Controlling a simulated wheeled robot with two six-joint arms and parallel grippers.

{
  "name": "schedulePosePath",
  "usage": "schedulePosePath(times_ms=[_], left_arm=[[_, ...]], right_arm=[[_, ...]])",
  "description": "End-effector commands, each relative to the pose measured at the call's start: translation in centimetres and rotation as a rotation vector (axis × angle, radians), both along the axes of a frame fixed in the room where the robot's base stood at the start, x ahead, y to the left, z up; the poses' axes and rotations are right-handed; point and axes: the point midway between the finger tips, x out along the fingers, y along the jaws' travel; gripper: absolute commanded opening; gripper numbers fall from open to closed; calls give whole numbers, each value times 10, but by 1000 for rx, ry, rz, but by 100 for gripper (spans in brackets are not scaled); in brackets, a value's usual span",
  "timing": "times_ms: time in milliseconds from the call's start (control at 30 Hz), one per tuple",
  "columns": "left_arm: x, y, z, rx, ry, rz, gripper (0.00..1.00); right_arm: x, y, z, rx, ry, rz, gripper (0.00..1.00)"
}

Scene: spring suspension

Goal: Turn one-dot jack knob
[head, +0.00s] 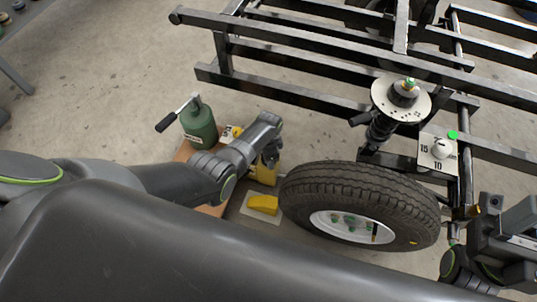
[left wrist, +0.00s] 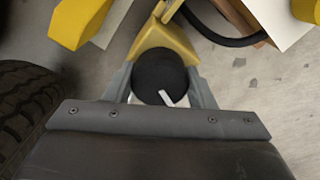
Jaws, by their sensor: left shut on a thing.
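In the left wrist view a round black knob (left wrist: 158,72) with a white pointer mark sits at the end of a yellow jack body (left wrist: 165,40). My left gripper (left wrist: 160,82) has its grey fingers on both sides of the knob and is shut on it. In the head view the left gripper (head: 268,155) reaches down over the yellow jack (head: 262,176), left of the tire, and hides the knob there. No dot marking can be read on this jack. Part of my right arm (head: 510,235) shows at the lower right; its fingertips cannot be made out.
A green cylinder with a lever handle (head: 198,122) stands left of the gripper. A yellow block (head: 263,204) lies on a pale plate beside the tire (head: 360,200).

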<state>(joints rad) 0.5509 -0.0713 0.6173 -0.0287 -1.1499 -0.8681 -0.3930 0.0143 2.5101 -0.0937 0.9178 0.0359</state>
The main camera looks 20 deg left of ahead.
Motion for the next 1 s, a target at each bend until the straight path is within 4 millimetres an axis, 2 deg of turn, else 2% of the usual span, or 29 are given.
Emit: schedulePosePath(times_ms=[400,433,600,867,1000], left_arm=[[0,-1,0,0,-1,-11,27],[0,-1,0,0,-1,-11,52],[0,-1,0,0,-1,-9,72],[0,0,1,0,-1,-8,72],[0,0,10,0,-1,-8,72]], right_arm=[[0,0,0,-3,2,0,61],[0,0,0,-3,1,0,61],[0,0,0,-3,0,1,61],[1,0,2,-4,-4,3,61],[2,1,8,-15,7,-4,61]])
